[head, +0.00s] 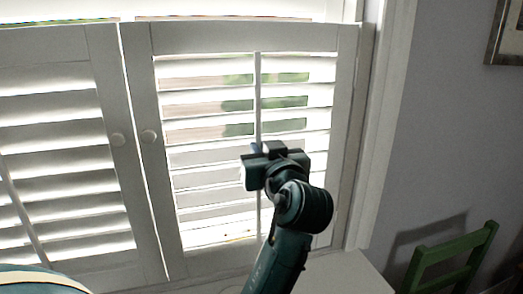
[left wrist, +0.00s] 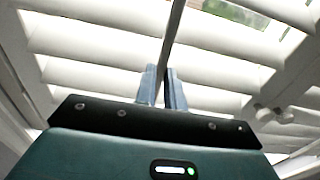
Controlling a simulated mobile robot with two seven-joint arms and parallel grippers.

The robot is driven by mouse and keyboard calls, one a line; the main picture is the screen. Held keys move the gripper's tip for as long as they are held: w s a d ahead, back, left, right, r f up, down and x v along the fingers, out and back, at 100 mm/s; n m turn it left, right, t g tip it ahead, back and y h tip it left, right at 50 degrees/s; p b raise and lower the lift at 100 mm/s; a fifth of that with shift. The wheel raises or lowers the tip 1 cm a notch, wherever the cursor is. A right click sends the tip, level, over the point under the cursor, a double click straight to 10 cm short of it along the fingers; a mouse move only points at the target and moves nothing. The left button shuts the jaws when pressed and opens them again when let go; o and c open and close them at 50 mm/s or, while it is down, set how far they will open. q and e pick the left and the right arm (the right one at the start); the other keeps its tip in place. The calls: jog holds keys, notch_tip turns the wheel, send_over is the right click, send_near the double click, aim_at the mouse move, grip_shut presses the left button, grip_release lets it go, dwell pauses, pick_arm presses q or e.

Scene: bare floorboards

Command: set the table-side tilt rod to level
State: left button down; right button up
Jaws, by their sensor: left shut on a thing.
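The right shutter panel (head: 345,120) has white slats and a thin white vertical tilt rod (head: 257,95) down its middle. My left gripper (head: 261,148) is at this rod, a little below its mid-height, and hides part of it. In the left wrist view, the rod (left wrist: 173,35) runs down between the two grey fingers of the left gripper (left wrist: 162,82), which are shut on it. The upper slats (head: 190,97) of this panel stand apart, with brown and green showing through the gaps. My right gripper is out of view.
The left shutter panel (head: 88,60) has its own slanting rod (head: 22,212), and its slats show little outside. Round knobs (head: 149,136) sit on the meeting frames. A white surface (head: 350,276) lies below the window, and a green chair (head: 450,254) stands at right.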

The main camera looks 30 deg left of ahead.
pick_arm(q)
jog(key=shift+f+b, duration=0.35)
jog(key=shift+f, duration=0.6)
jog(key=c, duration=1.5)
grip_release()
